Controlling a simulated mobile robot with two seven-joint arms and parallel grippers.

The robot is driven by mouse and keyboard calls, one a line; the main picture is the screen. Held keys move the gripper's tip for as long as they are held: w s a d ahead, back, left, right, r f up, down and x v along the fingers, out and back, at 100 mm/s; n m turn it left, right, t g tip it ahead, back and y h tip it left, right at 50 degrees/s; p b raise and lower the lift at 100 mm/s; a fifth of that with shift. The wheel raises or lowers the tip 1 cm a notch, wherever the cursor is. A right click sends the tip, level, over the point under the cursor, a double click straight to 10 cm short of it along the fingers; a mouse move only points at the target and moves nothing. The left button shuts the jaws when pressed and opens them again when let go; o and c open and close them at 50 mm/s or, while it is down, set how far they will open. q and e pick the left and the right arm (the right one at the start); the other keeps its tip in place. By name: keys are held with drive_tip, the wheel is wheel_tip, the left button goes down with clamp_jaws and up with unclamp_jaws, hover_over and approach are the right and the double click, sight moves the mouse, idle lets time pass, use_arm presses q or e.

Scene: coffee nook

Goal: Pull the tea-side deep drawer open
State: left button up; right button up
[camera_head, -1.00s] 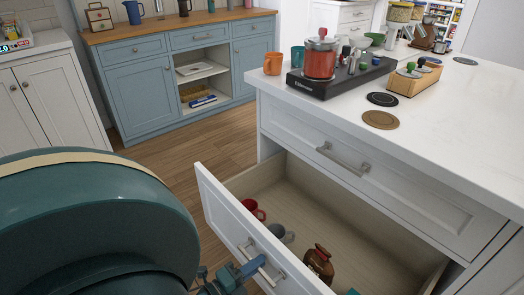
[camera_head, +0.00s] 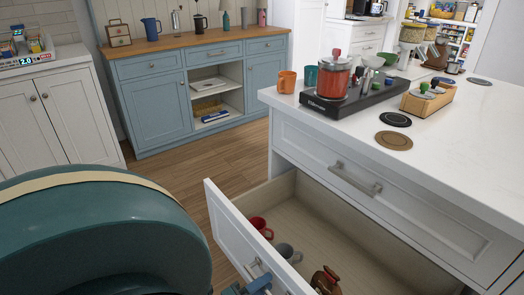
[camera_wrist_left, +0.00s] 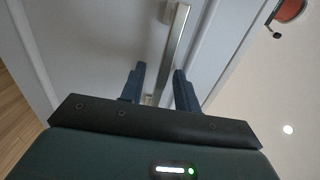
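The deep drawer (camera_head: 232,225) under the island's upper drawer stands pulled well out, with its inside showing. A red mug (camera_head: 260,227), a grey mug (camera_head: 287,252) and a brown pot (camera_head: 325,280) are in it. Its bar handle (camera_head: 258,274) is on the white front, partly cut off at the bottom of the head view. My left gripper (camera_head: 250,288) is at this handle. In the left wrist view, the handle (camera_wrist_left: 176,45) runs between the two fingers (camera_wrist_left: 157,88), with gaps beside it, so the gripper looks open around it. My right gripper is not in view.
A closed drawer (camera_head: 385,200) with its own handle sits above the open one. The white countertop (camera_head: 460,130) holds a black scale (camera_head: 350,100) with a red canister, and a wooden box (camera_head: 428,100). Wood floor (camera_head: 190,165) is clear toward the blue cabinet (camera_head: 160,105).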

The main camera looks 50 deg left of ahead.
use_arm(q)
drive_tip(key=s+a, duration=0.1)
drive_tip(key=s, duration=1.2)
drive_tip(key=shift+s, duration=0.1)
